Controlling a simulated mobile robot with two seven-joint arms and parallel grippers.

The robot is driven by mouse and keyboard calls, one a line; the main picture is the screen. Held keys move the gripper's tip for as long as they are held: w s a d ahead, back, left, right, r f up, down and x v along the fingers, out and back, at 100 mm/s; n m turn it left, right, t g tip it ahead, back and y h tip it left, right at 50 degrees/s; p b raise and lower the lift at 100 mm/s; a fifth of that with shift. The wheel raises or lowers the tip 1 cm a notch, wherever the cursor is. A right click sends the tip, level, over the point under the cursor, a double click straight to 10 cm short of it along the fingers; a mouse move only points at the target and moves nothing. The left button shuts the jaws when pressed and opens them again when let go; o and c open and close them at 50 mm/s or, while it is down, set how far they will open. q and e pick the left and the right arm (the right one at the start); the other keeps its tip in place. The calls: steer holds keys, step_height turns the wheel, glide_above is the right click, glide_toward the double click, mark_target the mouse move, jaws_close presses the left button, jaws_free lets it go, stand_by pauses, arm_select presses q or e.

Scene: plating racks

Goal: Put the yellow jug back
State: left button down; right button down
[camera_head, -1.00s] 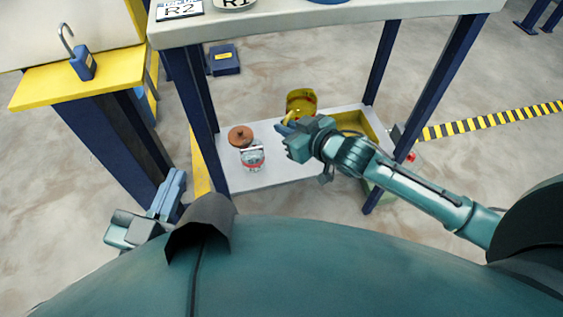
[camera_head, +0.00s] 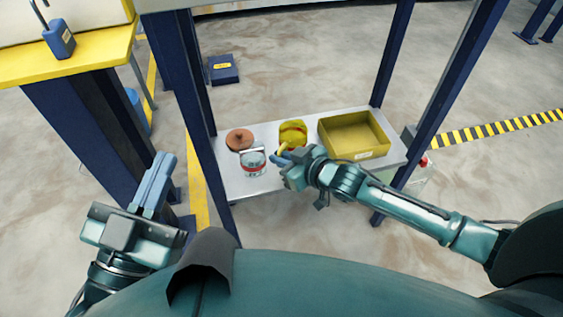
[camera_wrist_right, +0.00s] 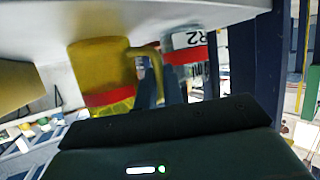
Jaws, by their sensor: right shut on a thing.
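The yellow jug (camera_head: 293,132) with a red band is at the lower shelf (camera_head: 235,187), between a brown round thing and a yellow bin. It also shows in the right wrist view (camera_wrist_right: 103,72), its end against or very close to the white shelf surface; I cannot tell if it bears on it. My right gripper (camera_head: 284,156) is shut on the jug's handle, and its fingers (camera_wrist_right: 151,85) show at the handle in the wrist view. My left gripper (camera_head: 161,168) hangs empty left of the shelf; its finger gap is unclear.
A clear jar with a red band (camera_head: 253,163) stands left of my right gripper, close to the fingers in the wrist view. The brown round thing (camera_head: 239,139) and yellow bin (camera_head: 353,134) flank the jug. Blue rack posts (camera_head: 396,50) stand at the corners.

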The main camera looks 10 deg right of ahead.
steer(key=shift+f, duration=0.1)
steer(key=c, duration=1.8)
jaws_free()
